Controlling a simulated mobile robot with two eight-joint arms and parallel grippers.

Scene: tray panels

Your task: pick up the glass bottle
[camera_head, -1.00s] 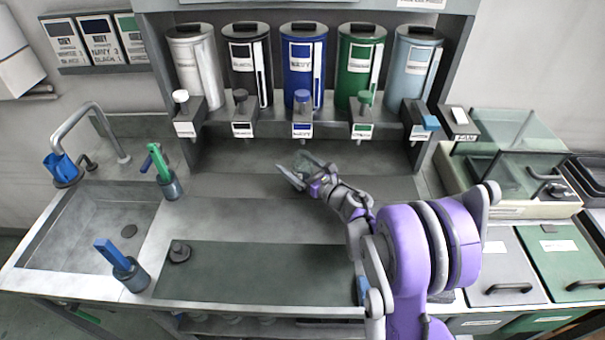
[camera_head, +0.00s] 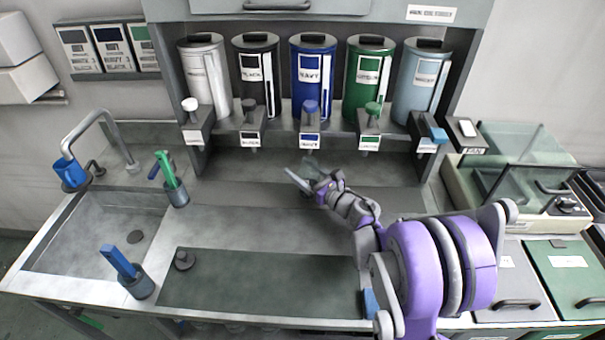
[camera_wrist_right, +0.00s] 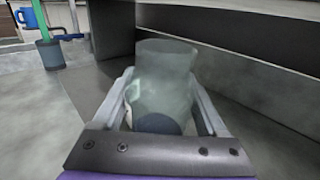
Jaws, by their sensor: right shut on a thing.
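The glass bottle (camera_wrist_right: 163,72) is a clear, greenish vessel with a dark round base in the right wrist view. It stands between the two fingers of my right gripper (camera_wrist_right: 163,100), which is shut on it. In the head view my right gripper (camera_head: 306,178) is in front of the navy dispenser, low over the grey counter. The bottle (camera_head: 311,163) is small and faint there, and I cannot tell whether it touches the counter. My left gripper is not in view.
A row of dispensers with taps, including navy (camera_head: 312,78) and green (camera_head: 367,82), stands behind the gripper. A sink (camera_head: 95,235) is at left, with a blue-handled brush (camera_head: 120,262) in a holder by it.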

